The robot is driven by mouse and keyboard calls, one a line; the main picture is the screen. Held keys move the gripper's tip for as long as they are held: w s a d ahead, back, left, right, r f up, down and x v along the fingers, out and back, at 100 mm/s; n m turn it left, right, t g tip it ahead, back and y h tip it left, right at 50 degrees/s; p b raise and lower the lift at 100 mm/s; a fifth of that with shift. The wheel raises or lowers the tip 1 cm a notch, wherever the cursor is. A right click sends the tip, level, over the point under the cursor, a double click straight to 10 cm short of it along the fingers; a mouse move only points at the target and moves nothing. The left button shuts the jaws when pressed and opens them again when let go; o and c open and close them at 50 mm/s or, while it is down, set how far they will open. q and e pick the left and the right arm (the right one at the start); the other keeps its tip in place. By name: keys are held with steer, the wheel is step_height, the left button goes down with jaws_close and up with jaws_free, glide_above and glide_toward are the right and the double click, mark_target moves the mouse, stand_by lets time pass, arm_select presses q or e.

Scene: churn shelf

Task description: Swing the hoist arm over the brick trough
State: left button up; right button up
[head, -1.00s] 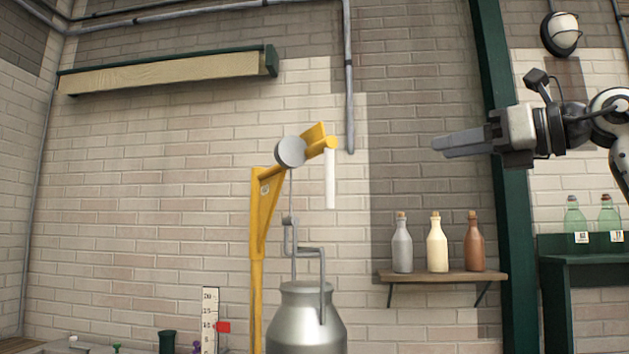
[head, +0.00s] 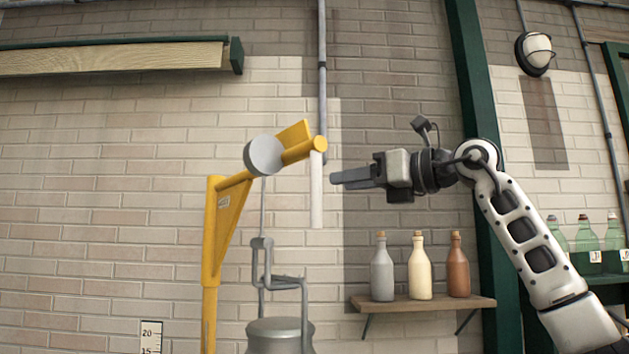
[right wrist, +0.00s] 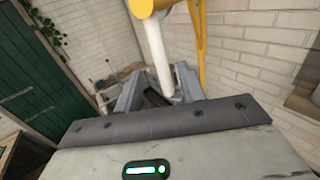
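The yellow hoist (head: 213,262) has an upright post and an arm (head: 236,180) reaching up to the right, with a grey drum (head: 263,156) on it. A white handle (head: 317,190) hangs down from the arm's tip; it also shows in the right wrist view (right wrist: 157,52). A cable runs down to a grey hook (head: 262,262) at a metal churn (head: 280,336). My right gripper (head: 336,179) is just right of the handle, with a small gap in the head view. In the wrist view its fingers (right wrist: 156,88) are apart, the handle showing between them. The brick trough cannot be made out. My left gripper is out of view.
A wall shelf (head: 425,302) with three bottles (head: 419,267) is below my right arm. Green bottles (head: 586,235) stand at the far right. A green post (head: 470,110) is behind my arm.

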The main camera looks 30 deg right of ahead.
mark_target(321, 184)
steer(key=p+x, duration=0.1)
steer(key=x, duration=0.6)
steer(key=shift+w+a+p, duration=0.1)
steer(key=shift+w+p, duration=0.1)
steer(key=shift+p, duration=0.15)
jaws_close()
